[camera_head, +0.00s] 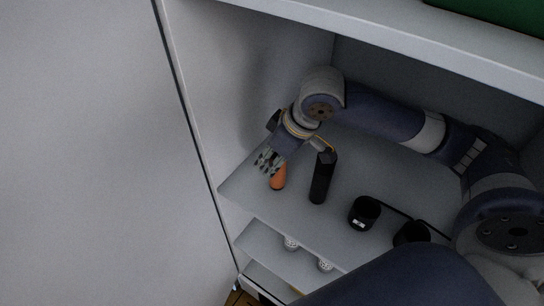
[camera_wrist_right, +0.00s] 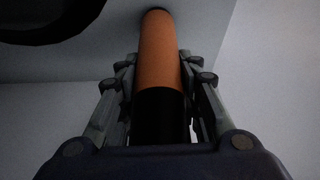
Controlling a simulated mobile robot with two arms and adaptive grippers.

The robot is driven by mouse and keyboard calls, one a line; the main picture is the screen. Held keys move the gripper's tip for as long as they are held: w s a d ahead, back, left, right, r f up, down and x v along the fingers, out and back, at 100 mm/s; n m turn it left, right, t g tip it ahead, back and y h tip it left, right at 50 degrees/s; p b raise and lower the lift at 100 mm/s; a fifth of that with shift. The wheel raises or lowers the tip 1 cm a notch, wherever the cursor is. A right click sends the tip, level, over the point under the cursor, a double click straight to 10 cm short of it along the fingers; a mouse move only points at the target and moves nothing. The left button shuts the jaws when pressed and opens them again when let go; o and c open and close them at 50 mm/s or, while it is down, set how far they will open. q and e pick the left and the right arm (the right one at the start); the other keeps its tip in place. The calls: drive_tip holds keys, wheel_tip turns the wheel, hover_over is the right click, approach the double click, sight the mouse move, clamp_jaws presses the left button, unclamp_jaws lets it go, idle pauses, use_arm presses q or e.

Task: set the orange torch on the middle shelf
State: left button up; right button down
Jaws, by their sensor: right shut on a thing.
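The orange torch (camera_head: 278,179) is at the left part of a shelf (camera_head: 240,190) in the head view. My right gripper (camera_head: 267,163) is shut on it from above and behind. In the right wrist view the torch (camera_wrist_right: 160,60) has an orange body and a black section, and it lies between the two fingers of the gripper (camera_wrist_right: 160,85). I cannot tell whether the torch touches the shelf. My left gripper is not in view.
A black cylinder (camera_head: 322,178) stands close to the right of the torch. A lower shelf (camera_head: 262,245) holds white items (camera_head: 291,243). A top board (camera_head: 400,35) hangs over my right arm; the left side wall is near.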

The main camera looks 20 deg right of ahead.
drive_tip(key=shift+f, duration=0.15)
drive_tip(key=c, duration=1.2)
unclamp_jaws()
drive_tip(key=shift+s, duration=0.1)
drive_tip(key=shift+o, duration=0.2)
drive_tip(key=shift+r, duration=0.2)
drive_tip(key=v, duration=0.7)
drive_tip(key=shift+r, duration=0.25)
